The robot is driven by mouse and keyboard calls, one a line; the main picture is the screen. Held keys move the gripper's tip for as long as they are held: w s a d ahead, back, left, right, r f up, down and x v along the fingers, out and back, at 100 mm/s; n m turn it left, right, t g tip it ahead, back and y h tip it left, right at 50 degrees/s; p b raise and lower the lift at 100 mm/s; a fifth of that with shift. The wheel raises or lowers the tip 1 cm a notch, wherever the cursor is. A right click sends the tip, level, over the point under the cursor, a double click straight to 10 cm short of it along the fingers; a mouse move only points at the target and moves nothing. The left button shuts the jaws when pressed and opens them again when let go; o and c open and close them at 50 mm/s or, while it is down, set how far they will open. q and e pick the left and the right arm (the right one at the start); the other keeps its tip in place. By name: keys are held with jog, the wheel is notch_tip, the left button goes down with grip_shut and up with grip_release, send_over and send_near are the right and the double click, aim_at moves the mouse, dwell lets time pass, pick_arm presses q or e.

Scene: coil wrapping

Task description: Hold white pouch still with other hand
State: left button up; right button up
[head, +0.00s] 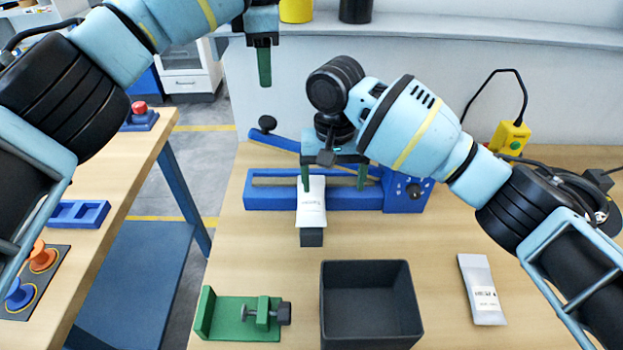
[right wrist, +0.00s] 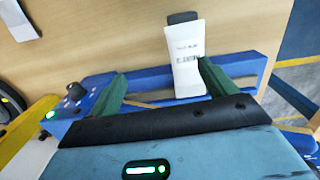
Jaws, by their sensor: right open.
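A white pouch (head: 312,207) with printed text lies across the blue bar device (head: 265,198), its near end over a small dark block. It also shows in the right wrist view (right wrist: 187,58). My right gripper (head: 334,178) is open above the device. Its left finger in the head view is close by the pouch's far end; I cannot tell whether they touch. The right wrist view shows the pouch near one finger, with nothing clamped between the fingertips (right wrist: 162,85). My left gripper (head: 264,66) hangs high at the upper left, away from the pouch; its fingers overlap in view.
A second white pouch (head: 482,290) lies at the right of the table. A black open bin (head: 372,335) and a green clamp fixture (head: 240,320) stand at the front. A yellow button box (head: 510,137) is at the back right. A gap separates the left bench.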

send_over(312, 211)
jog(key=shift+a+r, duration=0.15)
jog(key=shift+f, duration=3.95)
jog(key=c, duration=1.1)
